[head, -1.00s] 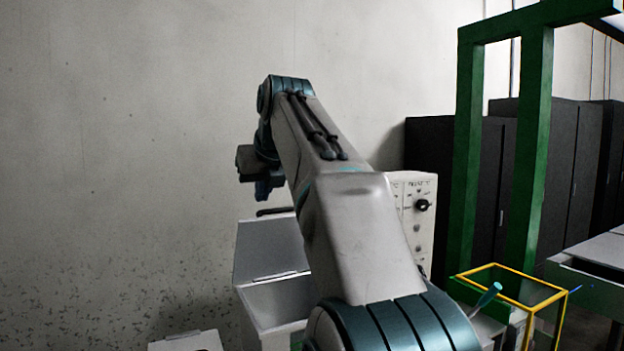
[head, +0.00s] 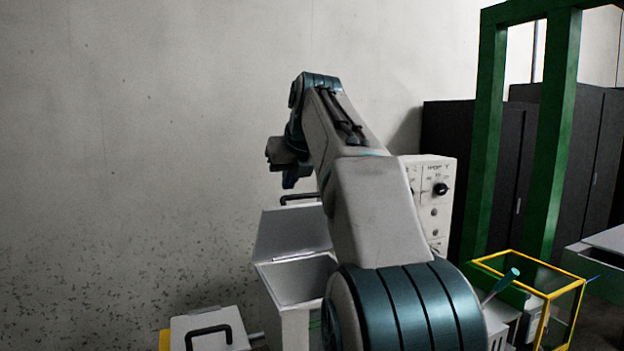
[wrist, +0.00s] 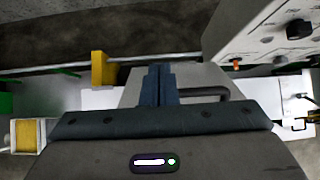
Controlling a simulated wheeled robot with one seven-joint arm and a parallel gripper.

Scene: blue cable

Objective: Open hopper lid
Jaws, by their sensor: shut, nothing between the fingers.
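A pale grey hopper (head: 284,323) stands left of my arm in the head view. Its lid (head: 290,232) is raised and leans back, with the opening showing. A black bar handle (head: 300,198) sits at the lid's upper edge; it also shows in the wrist view (wrist: 212,92), just right of my fingers. My gripper (head: 292,181) is above the handle in the head view, partly hidden by my arm. In the wrist view my gripper (wrist: 160,84) has its blue fingers together and holds nothing. Whether the fingers touch the lid or handle, I cannot tell.
A second pale box (head: 205,322) with a black handle and closed top stands at the lower left. A control panel with knobs (head: 440,200) is behind my arm. A green frame (head: 556,150), a yellow-edged bin (head: 500,262) and dark cabinets (head: 455,150) are at the right.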

